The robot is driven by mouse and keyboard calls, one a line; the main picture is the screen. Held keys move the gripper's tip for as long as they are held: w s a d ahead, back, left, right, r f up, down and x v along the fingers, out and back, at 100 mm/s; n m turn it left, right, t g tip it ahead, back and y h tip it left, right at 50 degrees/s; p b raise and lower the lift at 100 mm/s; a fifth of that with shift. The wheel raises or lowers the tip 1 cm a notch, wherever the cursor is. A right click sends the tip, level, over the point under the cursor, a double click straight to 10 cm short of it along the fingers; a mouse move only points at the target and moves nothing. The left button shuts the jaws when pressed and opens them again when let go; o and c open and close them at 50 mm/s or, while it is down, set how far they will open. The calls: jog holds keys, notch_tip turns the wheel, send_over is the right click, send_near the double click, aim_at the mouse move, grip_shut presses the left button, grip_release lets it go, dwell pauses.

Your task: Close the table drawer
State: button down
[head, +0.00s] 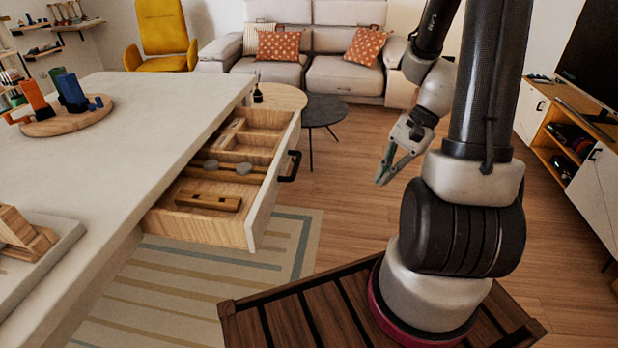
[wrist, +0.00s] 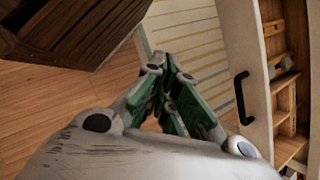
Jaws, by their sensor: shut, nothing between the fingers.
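The table drawer (head: 262,195) is pulled well out from the side of the white-topped table (head: 150,110). Its white front carries a black handle (head: 290,166) facing my arm. Inside are wooden compartments with a wooden block and grey-ended pieces. My gripper (head: 383,178) is shut and empty, to the right of the drawer front and apart from it. In the wrist view the shut fingers (wrist: 172,85) point toward the striped rug, with the drawer front and handle (wrist: 242,98) to their right.
A wooden slatted platform (head: 310,315) lies below my arm. A striped rug (head: 200,290) is under the drawer. A round wooden side table (head: 278,98) and a dark one (head: 325,110) stand beyond the drawer. Bare floor lies between the handle and my gripper.

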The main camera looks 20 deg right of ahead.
aim_at(215, 167)
jog(key=w+a+f+m+t+y, duration=0.1)
jog(key=w+f+m+t, duration=0.2)
jog(key=w+m, duration=0.35)
jog(key=w+a+f+m+t+y, duration=0.1)
jog(key=w+f+m+t, duration=0.2)
jog(key=w+m, duration=0.3)
jog(key=w+a+r+x, duration=0.1)
jog(key=r+x, duration=0.1)
jog(key=x, duration=1)
jog(key=shift+w+a+n, duration=0.25)
jog(key=shift+a+n, duration=0.1)
jog(key=shift+a, duration=0.05)
jog(key=shift+a+g, duration=0.1)
jog(key=shift+g, duration=0.2)
jog(key=w+a, duration=0.4)
jog(key=a, duration=0.4)
jog(key=w+a, duration=0.5)
jog(key=a, duration=0.3)
jog(key=w+a, duration=0.5)
jog(key=a, duration=0.3)
jog(key=shift+w+a, duration=0.15)
jog(key=shift+a, duration=0.2)
jog(key=shift+w+a+r, duration=0.1)
jog(key=shift+w+a, duration=0.1)
jog(key=shift+a, duration=0.1)
